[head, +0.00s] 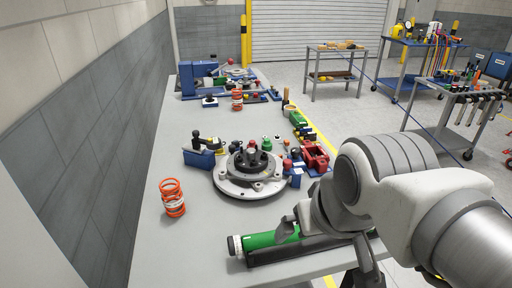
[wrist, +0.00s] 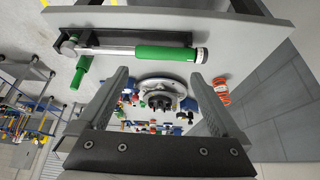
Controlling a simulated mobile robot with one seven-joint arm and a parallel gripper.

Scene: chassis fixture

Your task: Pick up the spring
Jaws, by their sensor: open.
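An orange-red coil spring (head: 172,197) stands upright on the grey table at the near left, apart from other parts. A second, similar spring (head: 237,99) stands farther back. One orange spring also shows in the wrist view (wrist: 221,90), to the right of the right finger and outside the jaws. My gripper (wrist: 160,76) is open and empty, with both fingers spread wide. In the head view my arm covers the right front of the table, and the spring is well to the left of it.
A round metal hub assembly (head: 250,185) sits mid-table, with blue, red and green parts around it. A green-handled tool (head: 270,239) lies on a black holder at the front. The table (head: 150,245) is bare around the near spring. A wall (head: 75,150) runs along the left.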

